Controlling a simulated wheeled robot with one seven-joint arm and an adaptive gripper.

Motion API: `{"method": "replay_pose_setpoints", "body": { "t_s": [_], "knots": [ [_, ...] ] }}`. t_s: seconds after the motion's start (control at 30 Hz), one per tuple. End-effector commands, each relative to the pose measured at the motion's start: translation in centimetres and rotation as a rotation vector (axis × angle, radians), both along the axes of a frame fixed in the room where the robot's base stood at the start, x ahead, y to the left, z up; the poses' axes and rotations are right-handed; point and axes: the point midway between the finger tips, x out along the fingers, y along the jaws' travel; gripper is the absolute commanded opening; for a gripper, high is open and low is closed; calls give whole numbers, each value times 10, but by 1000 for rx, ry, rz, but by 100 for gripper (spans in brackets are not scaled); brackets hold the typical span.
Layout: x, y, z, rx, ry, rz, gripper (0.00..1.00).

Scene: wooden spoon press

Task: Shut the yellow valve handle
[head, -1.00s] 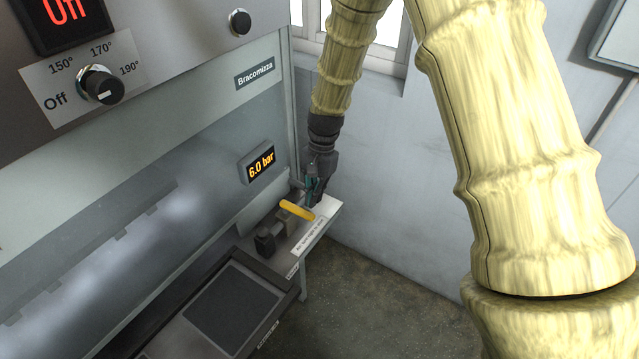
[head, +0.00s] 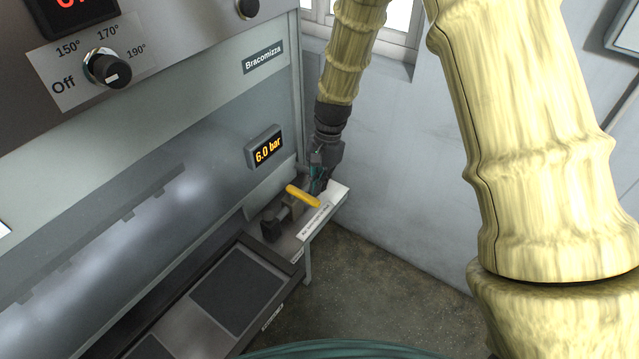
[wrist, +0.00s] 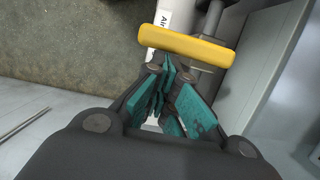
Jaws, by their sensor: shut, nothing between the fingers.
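The yellow valve handle (head: 303,196) sits on a grey valve at the far end of the machine's side shelf. In the wrist view the handle (wrist: 186,45) lies crosswise just beyond the fingertips. My gripper (head: 316,185) is at the handle's far side, close to it. In the wrist view my gripper (wrist: 168,75) has its teal-padded fingers together with nothing between them. I cannot tell whether the fingertips touch the handle.
The pressure display (head: 265,148) reads 6.0 bar on the machine front above the valve. A white label (head: 314,222) lies on the shelf beside the handle. A dark plate (head: 238,290) is nearer. The wall stands close behind my gripper; open floor lies right of the shelf.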

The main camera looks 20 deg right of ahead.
Motion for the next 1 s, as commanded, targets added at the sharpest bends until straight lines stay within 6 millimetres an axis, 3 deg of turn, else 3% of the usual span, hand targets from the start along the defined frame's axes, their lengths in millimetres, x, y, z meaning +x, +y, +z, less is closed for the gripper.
{"method": "replay_pose_setpoints", "body": {
  "t_s": [0.17,0.4,1.0],
  "knots": [
    [4,-9,0,4,5,0,0],
    [18,-36,0,4,2,-4,0],
    [29,-48,72,1,-1,-1,0]
  ]
}}
